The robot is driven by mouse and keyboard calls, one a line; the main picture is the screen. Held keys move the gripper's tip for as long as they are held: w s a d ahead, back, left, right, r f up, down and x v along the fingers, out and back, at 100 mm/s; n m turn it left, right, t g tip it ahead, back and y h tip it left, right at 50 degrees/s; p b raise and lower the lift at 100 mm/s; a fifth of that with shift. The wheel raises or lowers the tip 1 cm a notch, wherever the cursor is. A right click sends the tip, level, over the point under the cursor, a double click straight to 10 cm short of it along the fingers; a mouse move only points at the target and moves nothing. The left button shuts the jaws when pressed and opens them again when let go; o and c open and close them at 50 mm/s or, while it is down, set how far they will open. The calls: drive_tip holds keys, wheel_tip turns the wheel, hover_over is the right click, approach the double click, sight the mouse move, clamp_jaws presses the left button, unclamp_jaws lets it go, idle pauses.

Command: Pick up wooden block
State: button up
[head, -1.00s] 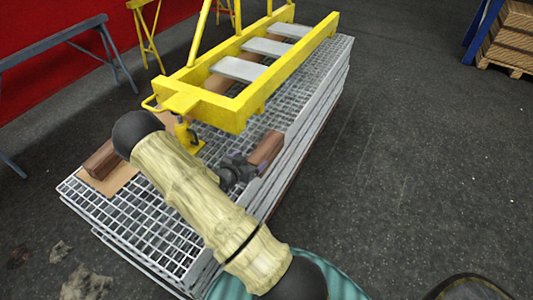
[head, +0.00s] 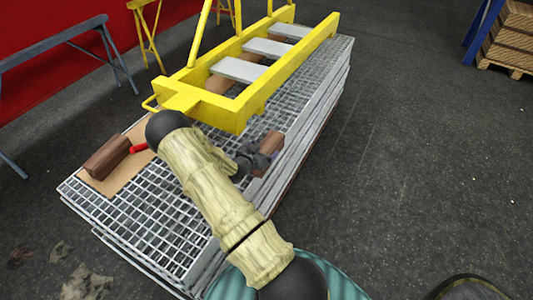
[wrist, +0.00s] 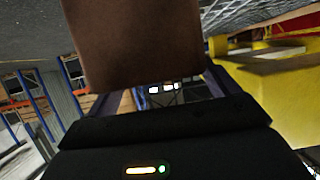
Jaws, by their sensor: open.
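A brown wooden block (head: 270,142) is at the right edge of the grating stack, below the yellow frame. My gripper (head: 259,160) is open at its near left end and hides part of it. In the wrist view the block (wrist: 135,42) looms large and very close, just beyond the dark gripper body. The fingers are mostly hidden there, so I cannot tell whether they touch it. A second wooden block (head: 107,157) lies on a tan board (head: 130,170) at the left, away from my gripper.
The stacked metal gratings (head: 150,222) carry everything. A yellow frame with grey crosspieces (head: 225,110) stands over the far part, close to my gripper. A red handle (head: 139,148) shows beside my arm.

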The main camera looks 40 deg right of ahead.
drive_tip(key=shift+x, duration=0.8)
drive_tip(key=shift+w, duration=0.1)
drive_tip(key=c, duration=1.5)
wheel_tip(320, 180, up, 10)
drive_tip(key=shift+r+p, duration=0.1)
drive_tip(key=shift+p, duration=0.2)
